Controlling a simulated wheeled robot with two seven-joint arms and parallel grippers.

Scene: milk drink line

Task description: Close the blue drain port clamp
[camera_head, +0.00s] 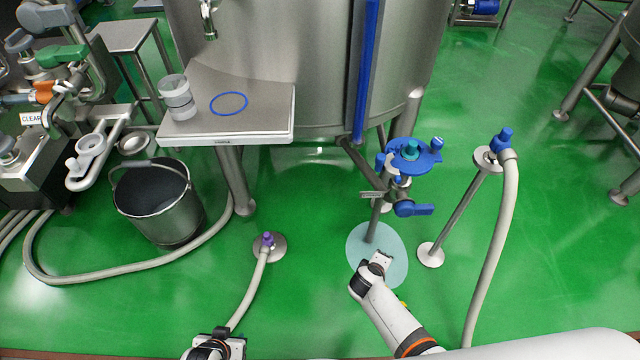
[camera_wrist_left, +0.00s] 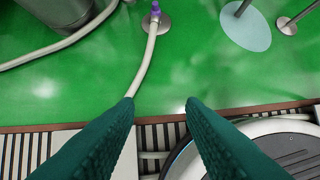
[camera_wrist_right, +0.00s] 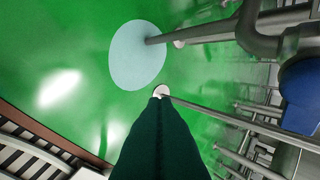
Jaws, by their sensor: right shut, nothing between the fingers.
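The blue drain port clamp (camera_head: 428,160) sits around the drain port at the tank's lower front, with a teal piece (camera_head: 411,147) in its middle. I cannot tell how far its halves stand apart. A blue lever handle (camera_head: 415,209) is just below it. My right gripper (camera_head: 380,260) is below and left of the clamp, apart from it; its fingers (camera_wrist_right: 157,98) are pressed together and empty. A blue part (camera_wrist_right: 301,95) shows at the right edge of the right wrist view. My left gripper (camera_head: 215,345) is at the bottom edge; its fingers (camera_wrist_left: 160,102) are apart with nothing between.
A steel tank (camera_head: 290,60) stands behind. A hose on a stand (camera_head: 500,150) rises right of the clamp. A purple-tipped hose (camera_head: 262,262) lies left of my right gripper. A bucket (camera_head: 160,215) and a steel table (camera_head: 255,125) are at left. A pale disc (camera_head: 395,245) lies on the floor.

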